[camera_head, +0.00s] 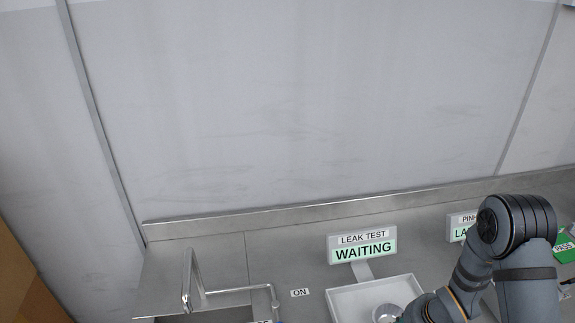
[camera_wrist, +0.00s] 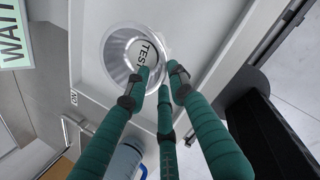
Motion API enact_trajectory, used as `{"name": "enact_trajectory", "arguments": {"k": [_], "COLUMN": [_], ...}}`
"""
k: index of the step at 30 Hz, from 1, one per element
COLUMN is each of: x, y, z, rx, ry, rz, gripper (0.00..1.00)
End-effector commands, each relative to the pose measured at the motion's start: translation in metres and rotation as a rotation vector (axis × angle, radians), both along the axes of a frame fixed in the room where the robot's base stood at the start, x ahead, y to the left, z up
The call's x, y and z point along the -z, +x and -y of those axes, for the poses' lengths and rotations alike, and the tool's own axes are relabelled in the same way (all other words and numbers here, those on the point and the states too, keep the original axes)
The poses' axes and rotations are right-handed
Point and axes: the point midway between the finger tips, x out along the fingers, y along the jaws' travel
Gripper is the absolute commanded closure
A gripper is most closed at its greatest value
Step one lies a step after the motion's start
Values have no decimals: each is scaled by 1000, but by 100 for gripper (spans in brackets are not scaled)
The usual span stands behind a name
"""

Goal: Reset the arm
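My gripper (camera_wrist: 161,76) has dark green fingers, which show in the wrist view with a gap between their tips. The tips lie over the lower right rim of a round metal cup (camera_wrist: 115,48). A "TEST" label shows inside the cup. I cannot tell whether the fingers touch the rim. The cup is in a white tray (camera_wrist: 88,85), also in the head view (camera_head: 345,301), where the cup (camera_head: 386,314) is cut by the bottom edge. My arm reaches in from the right of the head view, and the fingers are not clearly seen there.
A sign (camera_head: 362,247) reads "LEAK TEST WAITING" behind the tray. A second sign (camera_head: 460,226) is partly hidden by my arm. A tap (camera_head: 192,281) and sink are at left. A green "PASS" panel (camera_head: 566,248) is at far right. A blue and white bottle (camera_wrist: 125,160) is below my fingers.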

Motion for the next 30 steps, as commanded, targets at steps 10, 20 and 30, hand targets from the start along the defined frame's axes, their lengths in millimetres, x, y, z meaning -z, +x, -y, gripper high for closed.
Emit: {"name": "enact_trajectory", "arguments": {"k": [10,20,30], "x": [7,1,9], "y": [7,6,5], "z": [-2,-2,-2], "rx": [0,0,1], "ry": [0,0,1], "rz": [3,0,-2], "gripper": [77,77,77]}}
